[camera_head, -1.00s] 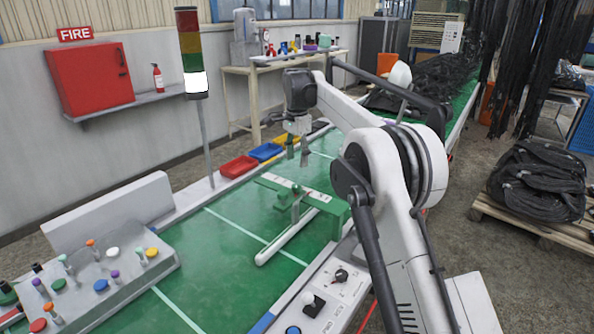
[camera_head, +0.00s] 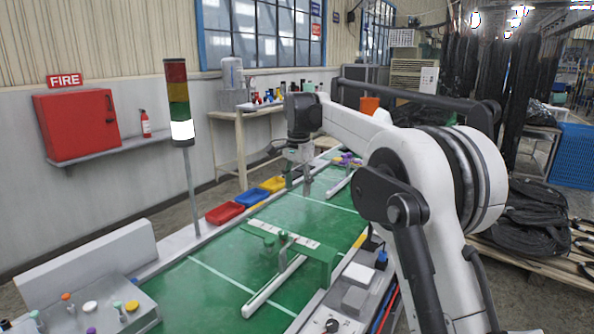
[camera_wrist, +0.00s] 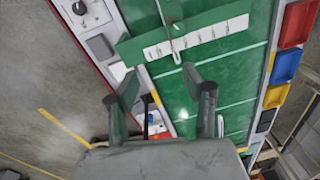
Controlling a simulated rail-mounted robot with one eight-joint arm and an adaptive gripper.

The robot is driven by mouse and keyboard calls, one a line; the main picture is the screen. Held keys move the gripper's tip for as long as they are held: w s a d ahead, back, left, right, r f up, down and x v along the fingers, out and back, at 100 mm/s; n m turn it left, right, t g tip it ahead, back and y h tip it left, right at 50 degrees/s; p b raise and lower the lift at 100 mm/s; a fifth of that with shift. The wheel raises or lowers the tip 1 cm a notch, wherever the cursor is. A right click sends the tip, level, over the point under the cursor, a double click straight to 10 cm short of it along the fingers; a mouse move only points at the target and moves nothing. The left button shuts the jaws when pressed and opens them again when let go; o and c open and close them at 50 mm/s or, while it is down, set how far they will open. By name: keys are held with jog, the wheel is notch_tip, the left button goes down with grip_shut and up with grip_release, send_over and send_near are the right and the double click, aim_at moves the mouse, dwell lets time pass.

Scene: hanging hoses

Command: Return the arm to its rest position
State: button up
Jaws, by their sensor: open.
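My gripper (camera_head: 299,184) hangs from my white arm, fingers down, above the far part of the green table (camera_head: 213,283). In the wrist view my gripper (camera_wrist: 160,82) shows two fingers spread apart with nothing between them. The green table surface and floor show beyond the fingers. The green bracket with a white strip (camera_head: 295,240) stands on the table nearer than my gripper and apart from it. It also shows at the top of the wrist view (camera_wrist: 200,32).
Red (camera_head: 225,212), blue (camera_head: 253,197) and yellow (camera_head: 273,184) trays line the table's left edge. A signal tower (camera_head: 179,100) stands at left. A side bench (camera_head: 240,115) holds bottles. Black hoses (camera_head: 545,215) lie at right. A grey rack (camera_head: 95,310) with coloured caps is at lower left.

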jog(key=s+d+r+n+t, duration=0.1)
jog(key=s+d+r, duration=0.1)
jog(key=s+d, duration=0.35)
jog(key=s+d+r+n+t, duration=0.1)
jog(key=s+d+r+n, duration=0.15)
jog(key=s, duration=0.65)
jog(key=s+d+r+n+t, duration=0.1)
jog(key=s+d+r, duration=0.2)
jog(key=s+d, duration=0.3)
jog(key=s+d+f+n+t, duration=0.1)
jog(key=s+d+f+n, duration=0.1)
jog(key=s+f, duration=0.5)
jog(key=s+d+f+n+t, duration=0.2)
jog(key=s+d+f, duration=0.2)
jog(key=s, duration=1.5)
notch_tip(320, 180, down, 3)
jog(key=shift+s+d+f, duration=0.1)
jog(key=shift+s+d, duration=0.1)
jog(key=shift+s, duration=0.05)
